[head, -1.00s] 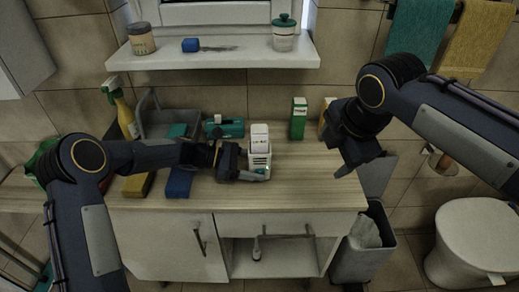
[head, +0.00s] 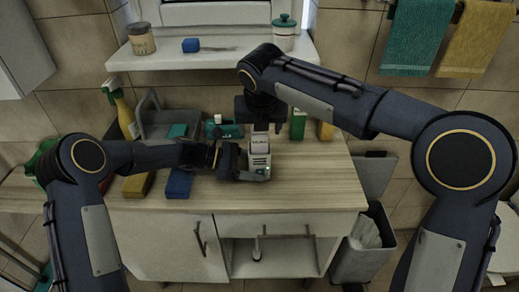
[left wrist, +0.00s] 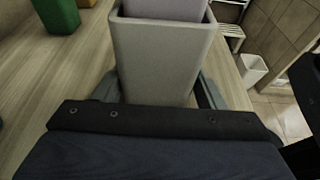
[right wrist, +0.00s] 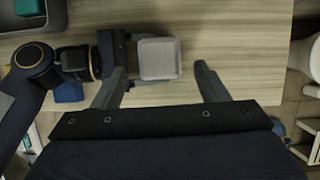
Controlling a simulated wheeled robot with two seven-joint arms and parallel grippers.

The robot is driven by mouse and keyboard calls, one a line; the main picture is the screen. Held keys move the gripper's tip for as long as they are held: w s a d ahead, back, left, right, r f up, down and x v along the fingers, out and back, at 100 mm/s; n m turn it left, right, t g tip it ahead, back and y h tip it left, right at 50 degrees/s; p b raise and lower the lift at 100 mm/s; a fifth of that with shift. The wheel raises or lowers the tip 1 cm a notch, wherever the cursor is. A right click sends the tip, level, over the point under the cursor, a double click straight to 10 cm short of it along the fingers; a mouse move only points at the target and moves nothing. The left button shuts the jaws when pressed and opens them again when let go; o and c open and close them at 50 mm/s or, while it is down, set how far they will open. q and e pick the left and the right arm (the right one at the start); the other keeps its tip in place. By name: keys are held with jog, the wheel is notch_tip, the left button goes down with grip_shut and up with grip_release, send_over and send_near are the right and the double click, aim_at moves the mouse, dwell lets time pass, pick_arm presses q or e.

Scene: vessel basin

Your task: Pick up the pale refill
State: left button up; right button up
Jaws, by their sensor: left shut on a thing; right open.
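The pale refill (head: 259,142) stands upright in a light grey holder (head: 259,164) on the wooden counter, with its labelled upper part above the rim. In the left wrist view the holder (left wrist: 165,60) stands between my left fingers, and the refill (left wrist: 165,8) shows at its top. My left gripper (head: 247,175) is shut on the holder, low at its sides. My right gripper (head: 260,124) is open above the refill, pointing down. In the right wrist view the refill's top (right wrist: 160,58) lies between the spread fingers, nearer the left one.
A teal object (head: 223,131) and a green carton (head: 298,125) stand behind the holder. A grey caddy (head: 158,119), a spray bottle (head: 125,115), a yellow sponge (head: 138,186) and a blue sponge (head: 179,183) are at left. The counter right of the holder is clear.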

aim_at(260, 137)
jog(key=x, duration=0.5)
jog(key=shift+w+f, duration=0.1)
jog(key=shift+f, duration=0.2)
jog(key=shift+c, duration=0.2)
jog(key=c, duration=1)
